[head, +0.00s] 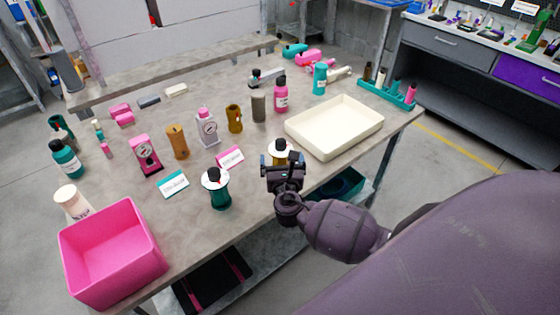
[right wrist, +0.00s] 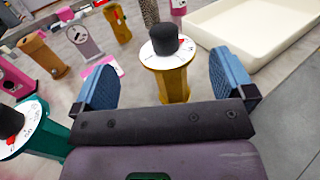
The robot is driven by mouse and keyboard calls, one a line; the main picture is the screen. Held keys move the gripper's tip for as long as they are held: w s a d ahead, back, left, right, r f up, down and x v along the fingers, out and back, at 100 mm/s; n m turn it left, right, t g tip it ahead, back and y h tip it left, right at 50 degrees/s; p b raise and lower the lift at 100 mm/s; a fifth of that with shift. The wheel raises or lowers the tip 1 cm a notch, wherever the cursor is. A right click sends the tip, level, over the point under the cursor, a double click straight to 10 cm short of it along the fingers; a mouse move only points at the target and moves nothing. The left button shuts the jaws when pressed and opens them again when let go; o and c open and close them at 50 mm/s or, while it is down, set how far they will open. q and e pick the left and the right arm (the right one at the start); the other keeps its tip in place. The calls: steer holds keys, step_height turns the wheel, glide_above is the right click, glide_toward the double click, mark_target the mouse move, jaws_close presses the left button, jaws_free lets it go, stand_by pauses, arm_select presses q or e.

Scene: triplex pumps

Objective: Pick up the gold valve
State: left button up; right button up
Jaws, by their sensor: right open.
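The gold valve (right wrist: 173,84) has a gold body, a white dial on top and a black knob. In the right wrist view it stands upright between the two blue finger pads of my right gripper (right wrist: 166,86), with visible gaps on both sides. In the head view the valve (head: 278,157) stands near the front table edge, its lower part hidden behind my right gripper (head: 283,172). That gripper is open and empty. My left gripper is not in view.
A teal valve (head: 217,190) with a white dial stands to the left. A cream tray (head: 345,150) lies close on the right. A pink bin (head: 112,255) sits at the front left. Name cards and several pumps and bottles stand behind on the grey table (head: 250,205).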

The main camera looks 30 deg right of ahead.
mark_target(281, 150)
steer(key=shift+x, duration=1.3)
steer(key=w+d, duration=0.1)
steer(key=w+d+f, duration=0.1)
steer(key=shift+w, duration=0.35)
steer(key=shift+w+d, duration=0.3)
steer(key=shift+w, duration=0.3)
steer(key=c, duration=1.2)
steer(key=shift+c, duration=0.8)
steer(key=shift+r, duration=0.15)
